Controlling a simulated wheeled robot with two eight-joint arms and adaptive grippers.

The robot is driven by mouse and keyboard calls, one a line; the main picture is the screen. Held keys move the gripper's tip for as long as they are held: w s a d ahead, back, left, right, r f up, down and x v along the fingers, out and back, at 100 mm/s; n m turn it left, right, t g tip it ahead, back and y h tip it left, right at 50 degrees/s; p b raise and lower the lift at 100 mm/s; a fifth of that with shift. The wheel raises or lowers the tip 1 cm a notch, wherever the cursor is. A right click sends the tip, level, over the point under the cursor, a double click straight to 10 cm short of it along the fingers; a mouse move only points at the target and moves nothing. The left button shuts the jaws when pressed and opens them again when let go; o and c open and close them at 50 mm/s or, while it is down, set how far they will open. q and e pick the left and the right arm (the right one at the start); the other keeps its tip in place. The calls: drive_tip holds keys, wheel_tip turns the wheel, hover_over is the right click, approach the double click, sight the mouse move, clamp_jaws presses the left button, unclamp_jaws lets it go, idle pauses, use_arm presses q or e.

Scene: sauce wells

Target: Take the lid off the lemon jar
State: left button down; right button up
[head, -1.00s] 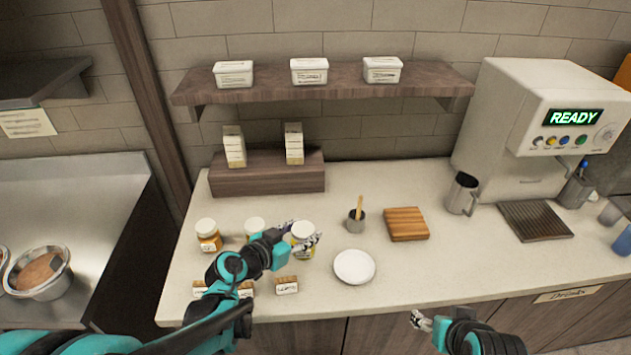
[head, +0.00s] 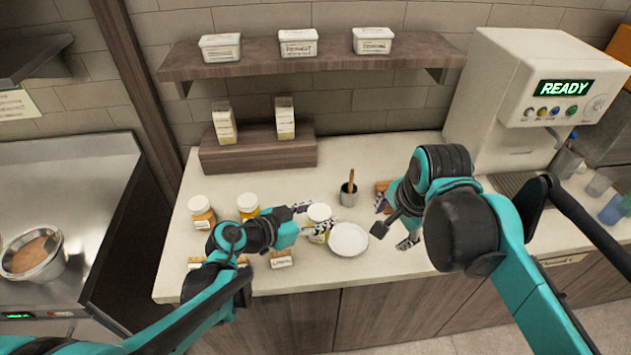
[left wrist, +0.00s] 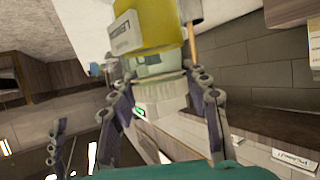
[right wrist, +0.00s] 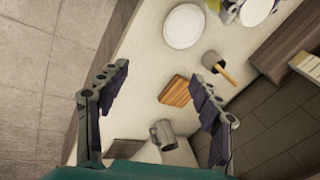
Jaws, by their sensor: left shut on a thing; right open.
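The lemon jar (head: 320,236) has a white lid (head: 319,211) on top. My right gripper (head: 394,222) is open and empty, to the right of the jar beyond the plate. In the right wrist view its fingers (right wrist: 160,78) are spread over the counter.
A white plate (head: 349,240) lies beside the jar. Two other jars (head: 202,211) (head: 248,206) stand to the left. A metal cup (head: 348,197) stands behind the plate. A wooden board (right wrist: 176,91) and mug (right wrist: 163,135) are near the right gripper. Wooden label blocks (head: 281,259) line the front.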

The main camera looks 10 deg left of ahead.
drive_tip(key=w+a+r+m+g, duration=0.2)
drive_tip(key=w+a+r+m, duration=0.15)
drive_tip(key=a+m, duration=0.35)
drive_tip(key=m+g, duration=0.2)
drive_tip(key=m, duration=0.4)
hover_over(315, 209)
drive_tip(key=shift+d+h, duration=0.1)
drive_tip(key=shift+h, duration=0.3)
drive_tip(key=shift+f, duration=0.25)
wheel_tip(315, 209, down, 8)
drive_tip(key=shift+r, duration=0.25)
drive_tip(key=c, duration=1.1)
